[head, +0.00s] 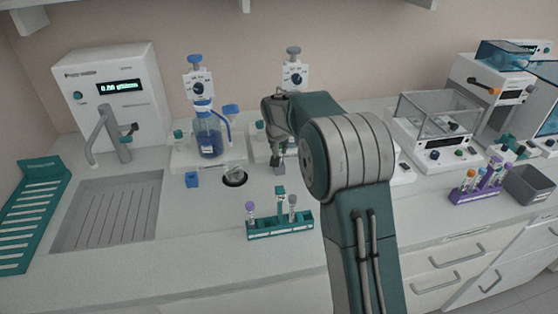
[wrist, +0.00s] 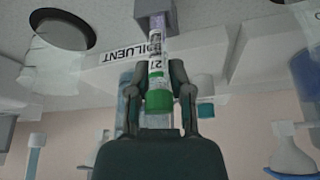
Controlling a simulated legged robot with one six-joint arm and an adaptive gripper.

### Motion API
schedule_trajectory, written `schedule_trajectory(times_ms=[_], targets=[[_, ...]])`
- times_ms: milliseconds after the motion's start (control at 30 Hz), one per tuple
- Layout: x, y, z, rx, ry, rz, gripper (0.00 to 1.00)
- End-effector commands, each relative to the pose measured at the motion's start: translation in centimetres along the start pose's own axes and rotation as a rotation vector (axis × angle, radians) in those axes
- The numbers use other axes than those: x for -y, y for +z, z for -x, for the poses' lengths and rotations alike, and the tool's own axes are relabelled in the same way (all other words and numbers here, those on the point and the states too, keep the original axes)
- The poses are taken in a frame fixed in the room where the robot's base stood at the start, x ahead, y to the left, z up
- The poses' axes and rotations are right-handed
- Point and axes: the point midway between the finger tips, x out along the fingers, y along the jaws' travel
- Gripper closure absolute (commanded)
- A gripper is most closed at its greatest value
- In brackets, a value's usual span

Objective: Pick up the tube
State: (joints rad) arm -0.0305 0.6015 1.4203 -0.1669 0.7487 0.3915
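The tube (wrist: 157,62) has a green cap and a printed label. In the wrist view, which looks upside down, its far end meets a grey block (wrist: 154,8). My gripper (wrist: 161,68) is around the tube near the cap, with one finger on each side. The fingers look parted, with small gaps between the fingertips and the tube. In the head view my gripper (head: 278,145) points down over the counter, behind the teal rack, and the tube there is too small to make out clearly.
A teal rack (head: 281,231) with several tubes stands in front of my gripper. A dark round hole (head: 235,178) and a blue bottle (head: 208,136) are to its left. A sink (head: 106,212) lies further left. A purple rack (head: 474,195) and a grey bin (head: 530,186) stand at right.

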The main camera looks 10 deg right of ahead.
Motion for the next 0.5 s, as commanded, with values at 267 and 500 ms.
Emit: schedule_trajectory(times_ms=[267,500], targets=[[0.02,0.01,-0.01,0.001,0.0,0.0,1.0],[0.02,-0.08,0.21,0.0,0.0,0.0,1.0]])
